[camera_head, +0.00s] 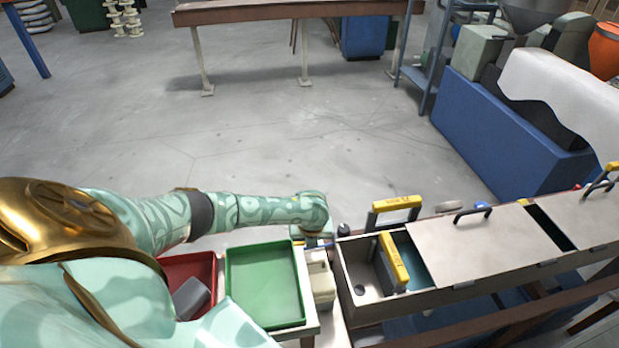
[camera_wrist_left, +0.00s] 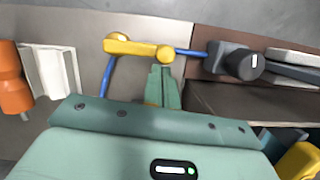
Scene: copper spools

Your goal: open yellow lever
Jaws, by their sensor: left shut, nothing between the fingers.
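The yellow lever (camera_wrist_left: 136,47) shows in the left wrist view, lying across a pale metal surface, with blue rods running from it. My left gripper (camera_wrist_left: 161,72) is shut and empty, its teal fingertips close under the lever's right end. Whether they touch it I cannot tell. In the head view my left gripper (camera_head: 316,236) reaches down at the left end of the metal box, and the lever is not clearly visible there. My right gripper is not in view.
A metal box (camera_head: 345,268) with yellow-topped handles (camera_head: 397,202) and lids (camera_head: 490,243) stands right of my gripper. A green tray (camera_head: 230,285) and a red bin (camera_head: 203,266) lie left. A dark grey cylinder (camera_wrist_left: 237,64) sits right of the lever.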

